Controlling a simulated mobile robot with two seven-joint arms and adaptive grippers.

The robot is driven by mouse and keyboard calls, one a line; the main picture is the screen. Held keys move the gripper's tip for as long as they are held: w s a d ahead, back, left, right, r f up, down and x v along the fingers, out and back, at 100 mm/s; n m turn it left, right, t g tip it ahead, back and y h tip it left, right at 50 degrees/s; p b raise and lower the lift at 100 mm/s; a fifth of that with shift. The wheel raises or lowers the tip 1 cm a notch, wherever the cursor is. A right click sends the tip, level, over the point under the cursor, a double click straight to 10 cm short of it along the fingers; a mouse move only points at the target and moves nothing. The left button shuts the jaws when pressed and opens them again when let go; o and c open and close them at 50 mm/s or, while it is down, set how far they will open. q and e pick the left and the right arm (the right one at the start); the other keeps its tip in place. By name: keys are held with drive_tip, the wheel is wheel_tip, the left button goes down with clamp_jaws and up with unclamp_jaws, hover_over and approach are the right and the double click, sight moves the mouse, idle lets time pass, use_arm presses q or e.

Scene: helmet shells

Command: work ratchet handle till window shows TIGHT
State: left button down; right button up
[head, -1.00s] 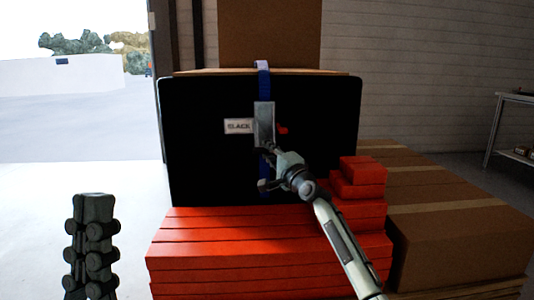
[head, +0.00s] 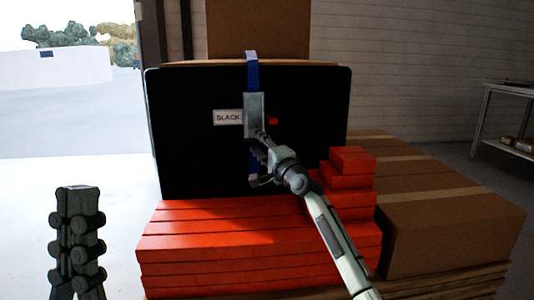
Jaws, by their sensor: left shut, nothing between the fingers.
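The ratchet (head: 254,108) is a grey body on a blue strap (head: 251,75) that runs down the front of a large black panel (head: 200,150). A white window (head: 228,117) at its left reads SLACK. A small red part (head: 272,121) shows at its right side. My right gripper (head: 258,162) is at the lower end of the ratchet, in front of the strap. Its fingers are small and dark against the panel, and any handle between them is hidden. My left gripper (head: 77,192) is shut and empty, upright at the lower left, well away from the ratchet.
Red stacked slabs (head: 230,240) lie below the panel, with smaller red blocks (head: 352,160) at their right. Cardboard boxes (head: 450,225) stand further right, and another box (head: 258,28) rises behind. A metal shelf (head: 510,90) is at the far right. The floor at left is open.

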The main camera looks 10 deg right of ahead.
drive_tip(key=v, duration=1.1)
drive_tip(key=shift+f, duration=0.15)
